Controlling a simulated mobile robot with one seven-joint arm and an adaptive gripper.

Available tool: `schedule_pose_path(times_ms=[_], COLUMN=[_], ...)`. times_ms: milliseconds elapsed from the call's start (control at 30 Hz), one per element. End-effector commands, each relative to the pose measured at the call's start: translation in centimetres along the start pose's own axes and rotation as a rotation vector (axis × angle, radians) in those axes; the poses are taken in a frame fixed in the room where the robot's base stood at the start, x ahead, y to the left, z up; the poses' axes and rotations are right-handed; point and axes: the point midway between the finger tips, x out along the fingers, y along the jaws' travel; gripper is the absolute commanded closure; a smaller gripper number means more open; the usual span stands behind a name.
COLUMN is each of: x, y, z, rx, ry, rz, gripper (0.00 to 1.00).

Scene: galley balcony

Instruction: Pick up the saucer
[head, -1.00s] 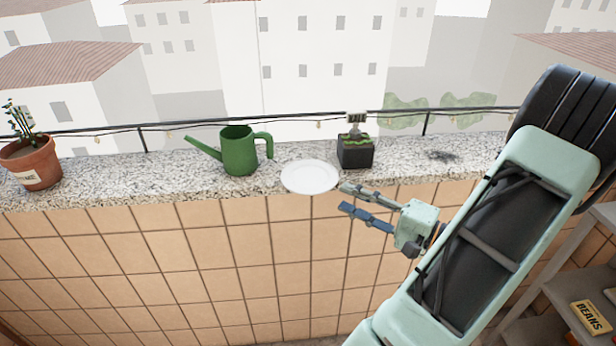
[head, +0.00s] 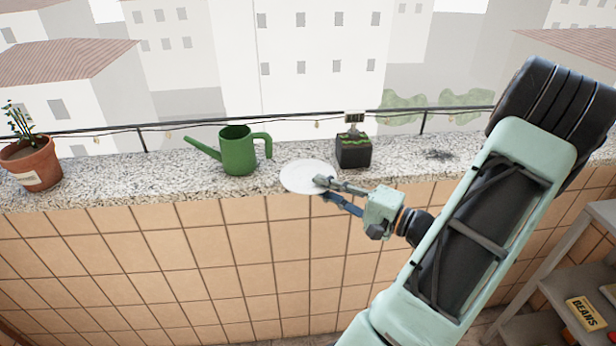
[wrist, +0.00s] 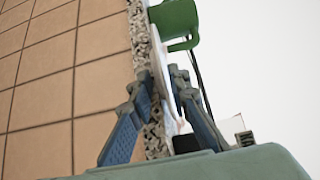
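The saucer (head: 302,176) is a white round plate lying flat on the speckled stone ledge, at its front edge. My gripper (head: 323,189) is at the saucer's right front rim, with its fingers apart. In the head view the upper finger overlaps the saucer and the lower finger is just below its rim. In the wrist view the saucer (wrist: 157,62) is a thin white strip seen nearly edge-on, between the two spread fingers (wrist: 159,80). I cannot tell whether either finger touches it.
A green watering can (head: 238,152) stands left of the saucer. A black planter box (head: 353,152) stands behind and to the right. A potted plant (head: 32,165) is at the far left. A railing with string lights runs behind the ledge. Shelves (head: 575,285) stand at lower right.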

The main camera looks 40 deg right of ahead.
Motion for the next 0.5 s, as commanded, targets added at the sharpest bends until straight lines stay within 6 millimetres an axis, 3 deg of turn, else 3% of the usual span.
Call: schedule_pose_path(times_ms=[133, 500], x=[-0.02, -0.02], y=[0.0, -0.07], z=[-0.01, -0.02], rx=[0.0, -0.001], ry=[0.0, 0.0], rz=[0.0, -0.001], gripper=[1.0, 1.0])
